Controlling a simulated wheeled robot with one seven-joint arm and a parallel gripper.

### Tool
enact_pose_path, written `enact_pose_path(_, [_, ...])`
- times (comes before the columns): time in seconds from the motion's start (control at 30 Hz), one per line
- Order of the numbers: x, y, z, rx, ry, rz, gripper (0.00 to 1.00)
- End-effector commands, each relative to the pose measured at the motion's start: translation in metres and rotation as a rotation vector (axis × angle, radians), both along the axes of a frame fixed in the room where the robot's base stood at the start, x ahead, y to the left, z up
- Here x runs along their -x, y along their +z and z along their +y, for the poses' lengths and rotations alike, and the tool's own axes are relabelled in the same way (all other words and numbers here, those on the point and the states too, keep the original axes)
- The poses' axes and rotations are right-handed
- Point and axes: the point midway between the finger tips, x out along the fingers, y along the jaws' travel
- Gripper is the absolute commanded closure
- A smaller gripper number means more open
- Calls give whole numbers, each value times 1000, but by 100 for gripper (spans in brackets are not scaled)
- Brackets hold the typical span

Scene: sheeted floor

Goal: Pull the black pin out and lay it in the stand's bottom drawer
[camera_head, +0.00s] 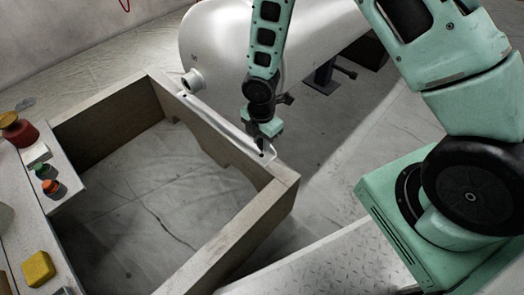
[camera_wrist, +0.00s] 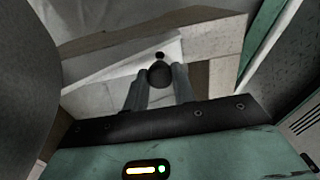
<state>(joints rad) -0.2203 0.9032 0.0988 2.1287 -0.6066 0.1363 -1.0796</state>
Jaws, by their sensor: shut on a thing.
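My gripper (camera_head: 263,143) is low over the near end of a white strip (camera_head: 226,128) on the wooden frame. In the wrist view the two fingers of my gripper (camera_wrist: 158,92) are shut on the black pin (camera_wrist: 159,74), whose dark round head shows between them. A small dark spot (camera_wrist: 159,55) lies just beyond the pin on the white strip; I cannot tell if it is a hole. The pin's lower part is hidden, so I cannot tell whether it is still seated. I cannot make out the stand's bottom drawer in either view.
The wooden frame (camera_head: 110,100) encloses sheeted floor. A large white tank (camera_head: 215,45) stands behind the strip. At left, a pale worktop (camera_head: 20,225) bears a yellow block (camera_head: 38,269), a red-and-yellow piece (camera_head: 20,131) and small green and orange knobs. Open floor (camera_head: 335,140) lies right of the frame.

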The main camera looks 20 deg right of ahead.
Motion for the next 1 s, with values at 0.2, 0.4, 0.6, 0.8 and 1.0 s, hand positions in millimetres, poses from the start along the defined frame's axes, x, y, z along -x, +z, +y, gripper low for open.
enact_pose_path(0.2, [0, 7, 0, 0, 0, 0, 100])
enact_pose_path(0.4, [0, 6, 0, 0, 0, 0, 100])
enact_pose_path(0.6, [0, 8, 0, 0, 0, 0, 100])
enact_pose_path(0.8, [0, 20, 0, 0, 0, 0, 100])
enact_pose_path(1.0, [0, 31, 0, 0, 0, 0, 100])
